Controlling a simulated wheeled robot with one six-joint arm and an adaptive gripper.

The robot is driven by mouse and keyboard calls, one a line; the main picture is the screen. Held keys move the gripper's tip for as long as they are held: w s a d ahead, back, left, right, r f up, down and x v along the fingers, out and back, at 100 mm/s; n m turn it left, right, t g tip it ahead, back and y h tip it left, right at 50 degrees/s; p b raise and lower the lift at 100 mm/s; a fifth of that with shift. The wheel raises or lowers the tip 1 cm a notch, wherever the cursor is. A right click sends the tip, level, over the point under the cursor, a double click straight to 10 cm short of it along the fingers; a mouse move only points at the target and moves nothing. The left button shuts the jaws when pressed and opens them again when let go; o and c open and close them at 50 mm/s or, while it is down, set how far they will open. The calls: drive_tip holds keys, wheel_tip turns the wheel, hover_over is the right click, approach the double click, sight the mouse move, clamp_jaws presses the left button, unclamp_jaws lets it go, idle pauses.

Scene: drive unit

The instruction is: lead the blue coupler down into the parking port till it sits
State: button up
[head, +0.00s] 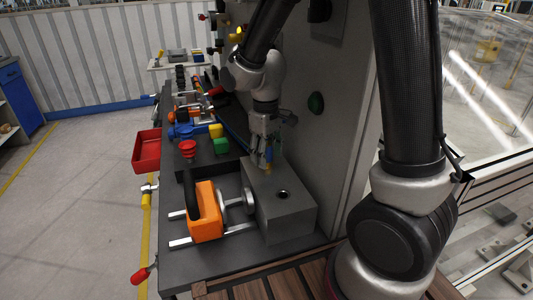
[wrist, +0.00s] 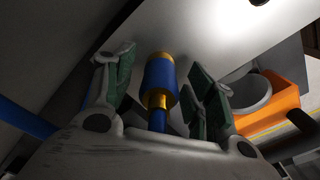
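The blue coupler (wrist: 161,80), with brass-coloured ends, stands between the fingers of my gripper (wrist: 164,66) in the wrist view. Gaps show between it and the dark green finger pads, so the gripper looks open around it. Its front brass end meets the pale block face there; how deep it sits is hidden. In the head view my gripper (head: 266,160) points down at the far end of the grey block (head: 290,222). An open dark round hole (head: 283,194) shows nearer in the block's top. I cannot tell which hole is the parking port.
A grey upright panel (head: 335,120) rises close on the right. A red bin (head: 147,150) and small coloured parts lie farther left.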

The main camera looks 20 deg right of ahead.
drive_tip(key=shift+r, duration=0.1)
wheel_tip(320, 180, up, 12)
drive_tip(key=shift+s+a+f, duration=0.1)
drive_tip(key=shift+s, duration=0.1)
idle(0.3)
